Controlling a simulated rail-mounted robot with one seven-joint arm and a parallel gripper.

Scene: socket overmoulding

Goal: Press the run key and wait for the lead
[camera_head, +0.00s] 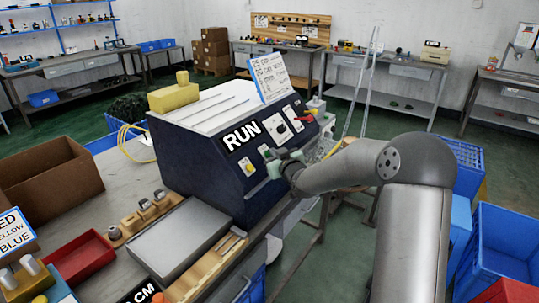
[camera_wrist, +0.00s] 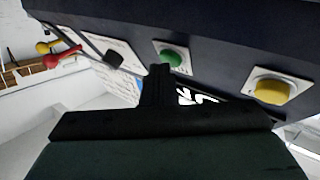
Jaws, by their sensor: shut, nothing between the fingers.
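The dark blue machine (camera_head: 215,165) stands on the bench, with a white RUN label (camera_head: 241,136) on its sloped front. Below the label is a yellow key (camera_head: 249,168) on a white plate. In the wrist view, a green key (camera_wrist: 173,57) and the yellow key (camera_wrist: 271,91) sit on the panel. I cannot tell for certain which key RUN names. My gripper (camera_head: 271,157) is shut and empty, close to the panel. Its fingers (camera_wrist: 159,75) appear just below the green key in the wrist view; contact cannot be told. No finished lead is clearly seen.
A black knob (camera_head: 281,128) and a red lever (camera_head: 304,118) are further right on the panel. A grey tray (camera_head: 180,240), red tray (camera_head: 82,259) and cardboard box (camera_head: 50,178) stand on the bench left. Blue crates (camera_head: 505,245) stand at right.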

